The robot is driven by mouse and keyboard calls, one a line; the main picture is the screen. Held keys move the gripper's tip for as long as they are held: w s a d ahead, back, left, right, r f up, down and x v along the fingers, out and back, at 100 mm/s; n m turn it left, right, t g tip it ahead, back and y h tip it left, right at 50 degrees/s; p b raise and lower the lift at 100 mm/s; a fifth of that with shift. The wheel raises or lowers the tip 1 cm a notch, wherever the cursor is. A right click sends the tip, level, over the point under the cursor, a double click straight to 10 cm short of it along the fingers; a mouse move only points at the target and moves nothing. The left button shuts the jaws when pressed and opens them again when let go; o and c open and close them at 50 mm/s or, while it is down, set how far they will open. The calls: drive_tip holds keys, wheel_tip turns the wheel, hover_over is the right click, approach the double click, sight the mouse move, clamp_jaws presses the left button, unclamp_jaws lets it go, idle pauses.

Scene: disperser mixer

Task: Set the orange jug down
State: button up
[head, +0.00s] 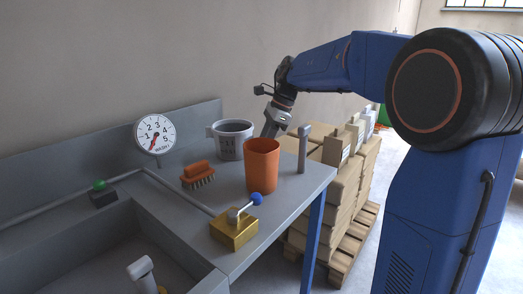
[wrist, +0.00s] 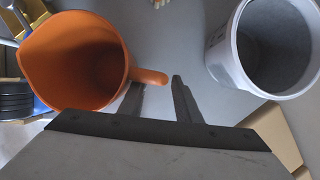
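The orange jug (head: 262,166) stands upright on the grey bench, near its front edge, in the head view. In the wrist view the jug (wrist: 70,62) fills the upper left, its open mouth facing the camera and its handle (wrist: 150,76) pointing right. My gripper (wrist: 157,88) has its two fingers apart, with the handle's end at or just beyond the gap between the tips. The fingers do not look closed on it. In the head view my gripper (head: 271,128) is behind the jug, its tips partly hidden.
A grey mug (head: 232,139) stands behind left of the jug and shows at right in the wrist view (wrist: 228,62). A brush (head: 197,176), a yellow block with a blue-knobbed lever (head: 234,230) and a grey post (head: 303,150) are nearby. A sink lies front left.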

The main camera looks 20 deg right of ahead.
drive_tip(key=v, duration=1.2)
drive_tip(key=w+a+r+m+t+y, duration=0.3)
drive_tip(key=a+r+m+t+y, duration=0.2)
drive_tip(key=a+r+m+t, duration=0.4)
wheel_tip(320, 180, up, 7)
drive_tip(key=d+m+t+h, duration=0.1)
drive_tip(key=d+m+t, duration=0.1)
drive_tip(key=m+t, duration=0.5)
drive_tip(key=s+d+f+m+h, duration=0.5)
drive_tip(key=d+m, duration=0.2)
drive_tip(key=m, duration=0.4)
drive_tip(key=s+d+f+m+h, duration=0.5)
drive_tip(key=d+m+h, duration=0.15)
drive_tip(key=m, duration=0.45)
drive_tip(key=s+d+f+m+g, duration=0.35)
drive_tip(key=s+f+m, duration=0.3)
drive_tip(key=f, duration=0.25)
drive_tip(key=s+a+f+m+g+y, duration=0.1)
drive_tip(key=s+a+f+m+g, duration=0.2)
drive_tip(key=s+f, duration=0.7)
drive_tip(key=s+a+f+m+g+y, duration=0.2)
drive_tip(key=s+a+f+m+g, duration=0.2)
drive_tip(key=s+f, duration=0.6)
drive_tip(key=shift+s+f+m+g, duration=0.2)
drive_tip(key=shift+s+m+g, duration=0.25)
drive_tip(key=shift+m+g, duration=0.1)
